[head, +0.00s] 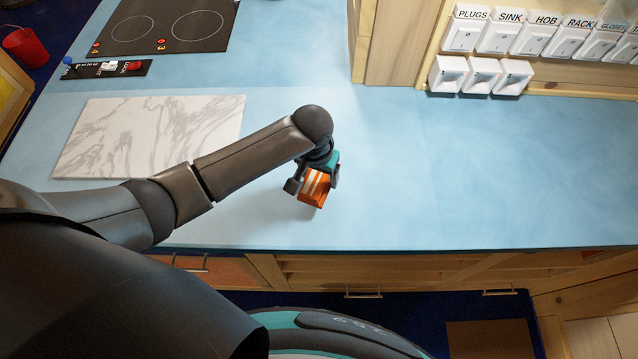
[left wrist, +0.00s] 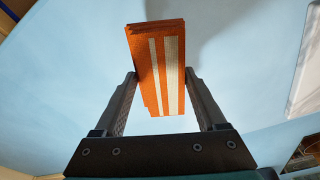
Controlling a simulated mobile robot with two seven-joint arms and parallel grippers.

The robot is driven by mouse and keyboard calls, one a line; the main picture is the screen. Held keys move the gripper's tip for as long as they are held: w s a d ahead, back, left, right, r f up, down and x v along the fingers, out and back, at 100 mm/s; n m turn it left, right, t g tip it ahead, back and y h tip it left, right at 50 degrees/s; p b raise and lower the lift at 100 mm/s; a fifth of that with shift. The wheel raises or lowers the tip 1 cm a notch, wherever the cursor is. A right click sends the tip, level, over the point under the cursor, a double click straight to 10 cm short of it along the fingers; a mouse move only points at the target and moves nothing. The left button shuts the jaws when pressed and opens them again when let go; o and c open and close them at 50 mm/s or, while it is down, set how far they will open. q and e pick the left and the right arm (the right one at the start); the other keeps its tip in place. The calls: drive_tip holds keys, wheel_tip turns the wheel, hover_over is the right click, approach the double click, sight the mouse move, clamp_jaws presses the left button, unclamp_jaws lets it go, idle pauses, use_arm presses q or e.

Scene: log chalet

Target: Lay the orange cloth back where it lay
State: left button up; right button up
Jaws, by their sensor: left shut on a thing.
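The orange cloth (head: 314,189) is a folded block with pale stripes. My left gripper (head: 312,182) is shut on it, over the blue counter (head: 480,180). In the left wrist view the cloth (left wrist: 158,65) sits between the two fingers (left wrist: 163,100), its layered edges showing. A soft shadow falls on the counter beside it there; I cannot tell exactly how high the cloth is held. My right gripper is not in view.
A white marble board (head: 150,135) lies on the counter at the left, with a black hob (head: 165,25) behind it. Labelled white switches (head: 510,38) line the back right. The counter's right part is clear.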

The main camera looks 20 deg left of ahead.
sight(319, 185)
use_arm(q)
wheel_tip(319, 185, down, 4)
drive_tip(key=shift+f+b, duration=0.1)
drive_tip(key=shift+b, duration=0.3)
drive_tip(key=shift+f, duration=0.1)
drive_tip(key=o, duration=1.3)
drive_tip(key=shift+c, duration=0.2)
drive_tip(key=r, duration=0.4)
drive_tip(key=s+r+p, duration=0.1)
drive_tip(key=r, duration=0.3)
drive_tip(key=r+p, duration=0.1)
drive_tip(key=r, duration=0.3)
drive_tip(key=shift+s+a+r, duration=0.1)
drive_tip(key=shift+s+a, duration=0.05)
drive_tip(key=shift+s, duration=0.25)
